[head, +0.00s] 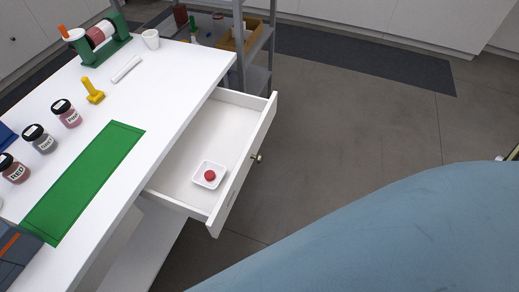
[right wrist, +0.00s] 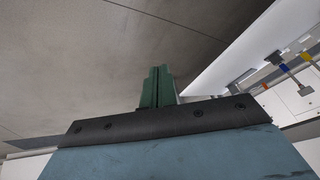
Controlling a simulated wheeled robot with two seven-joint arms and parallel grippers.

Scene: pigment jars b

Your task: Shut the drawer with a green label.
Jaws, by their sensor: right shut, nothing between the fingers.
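A white drawer (head: 267,118) stands pulled out from the white table in the head view. A round knob (head: 257,157) sits on its front, which faces right and away from the table. I cannot make out a green label on that front from this angle. My right gripper (right wrist: 157,88) shows in the right wrist view as green fingers close together, shut and empty, with floor behind. The right gripper is not visible in the head view, so its distance to the drawer cannot be told. My left gripper is in neither view.
The drawer holds a white dish (head: 203,184) with a red item (head: 210,175). On the table (head: 150,103) are a green mat (head: 85,180), several jars and a yellow tool (head: 93,90). A grey shelf (head: 258,80) stands behind. Floor right of the drawer is clear.

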